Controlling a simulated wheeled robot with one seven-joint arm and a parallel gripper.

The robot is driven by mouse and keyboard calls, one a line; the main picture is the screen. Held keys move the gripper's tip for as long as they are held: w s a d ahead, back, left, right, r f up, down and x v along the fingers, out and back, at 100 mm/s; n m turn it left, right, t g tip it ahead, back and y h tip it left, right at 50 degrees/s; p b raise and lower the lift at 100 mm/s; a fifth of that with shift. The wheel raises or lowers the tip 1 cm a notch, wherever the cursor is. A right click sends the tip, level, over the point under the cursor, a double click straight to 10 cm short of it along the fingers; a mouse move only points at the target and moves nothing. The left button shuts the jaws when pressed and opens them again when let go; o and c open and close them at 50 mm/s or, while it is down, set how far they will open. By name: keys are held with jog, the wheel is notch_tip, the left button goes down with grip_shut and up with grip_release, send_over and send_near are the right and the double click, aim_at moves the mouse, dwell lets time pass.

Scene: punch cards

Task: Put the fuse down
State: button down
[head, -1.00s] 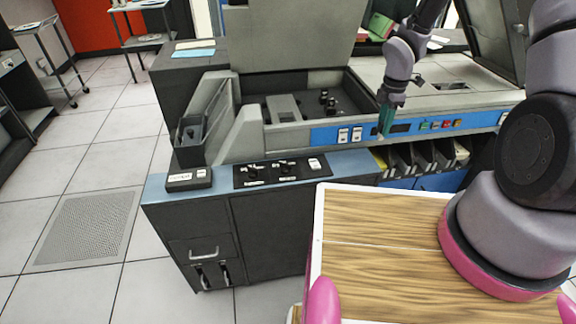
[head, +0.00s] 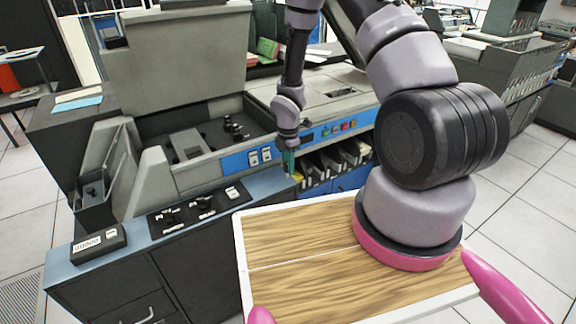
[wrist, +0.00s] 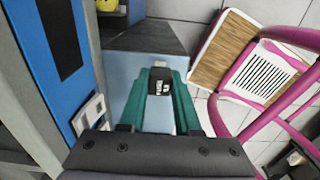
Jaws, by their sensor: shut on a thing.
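My gripper (head: 289,163) has teal fingers and points down at the right end of the machine's blue ledge (head: 268,186). In the wrist view the two fingers (wrist: 160,84) are closed on a small black block with white marks, which I take to be the fuse (wrist: 159,87). The light blue ledge (wrist: 124,72) lies below it there. I cannot tell whether the fuse touches the ledge. In the head view the fuse is too small and hidden to make out clearly.
A control strip with knobs (head: 196,210) and a small counter box (head: 99,242) sit on the ledge to the left. The blue front panel with white switches (head: 260,156) rises behind. Card slots (head: 335,160) are right of the gripper. My wooden-topped base stands in front.

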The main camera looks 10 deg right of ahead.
jog(key=c, duration=0.6)
grip_release()
jog(key=shift+f, duration=0.1)
